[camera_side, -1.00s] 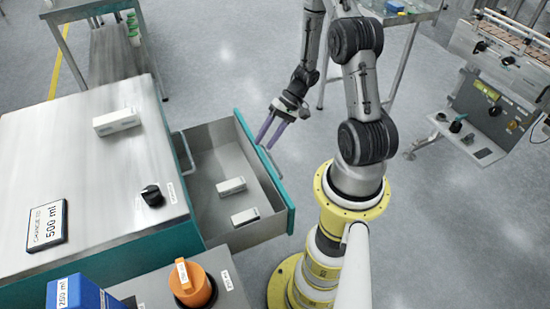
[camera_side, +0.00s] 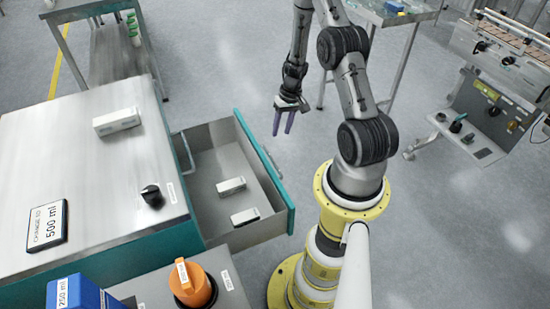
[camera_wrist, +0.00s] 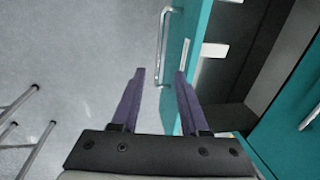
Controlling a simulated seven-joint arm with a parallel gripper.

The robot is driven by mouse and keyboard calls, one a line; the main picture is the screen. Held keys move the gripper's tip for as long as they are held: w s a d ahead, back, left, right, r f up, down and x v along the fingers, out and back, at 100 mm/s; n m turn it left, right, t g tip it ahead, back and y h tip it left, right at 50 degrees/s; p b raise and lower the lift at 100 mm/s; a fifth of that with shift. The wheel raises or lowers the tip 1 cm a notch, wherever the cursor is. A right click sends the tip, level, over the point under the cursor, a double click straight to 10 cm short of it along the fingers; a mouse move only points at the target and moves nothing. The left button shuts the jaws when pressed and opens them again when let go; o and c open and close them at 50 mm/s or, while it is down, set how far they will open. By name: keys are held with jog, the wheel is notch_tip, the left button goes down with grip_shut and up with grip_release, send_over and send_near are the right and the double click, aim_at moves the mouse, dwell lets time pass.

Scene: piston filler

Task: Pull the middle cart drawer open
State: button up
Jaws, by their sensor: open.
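The cart drawer (camera_side: 284,208) with a teal front stands pulled well out from the teal cart (camera_side: 110,262). It lies below a shut front whose handle (camera_side: 184,150) shows above it, which fits the middle drawer; lower fronts are hidden. Two white boxes (camera_side: 231,186) (camera_side: 245,217) lie inside. The drawer's bar handle (camera_side: 269,160) is on its outer face and also shows in the wrist view (camera_wrist: 162,45). My gripper (camera_side: 284,120) has purple fingers, open and empty, beyond the drawer's far corner and apart from the handle. In the wrist view my gripper (camera_wrist: 160,73) shows a clear gap between its fingertips.
On the cart top are a white box (camera_side: 117,122), a black knob (camera_side: 152,195) and a "500 ml" sign (camera_side: 47,226). An orange part (camera_side: 193,286) and a blue block (camera_side: 78,293) stand at the front. Metal tables are behind; open floor lies around my gripper.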

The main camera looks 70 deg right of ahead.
jog(key=shift+w+a+f, duration=0.3)
jog(key=shift+f, duration=1.95)
jog(key=shift+w+a+f, duration=0.3)
jog(key=shift+a+f, duration=0.05)
jog(key=shift+f, duration=1.95)
jog(key=shift+w+a+f, duration=0.3)
jog(key=shift+f, duration=1.95)
jog(key=shift+c, duration=0.3)
grip_shut()
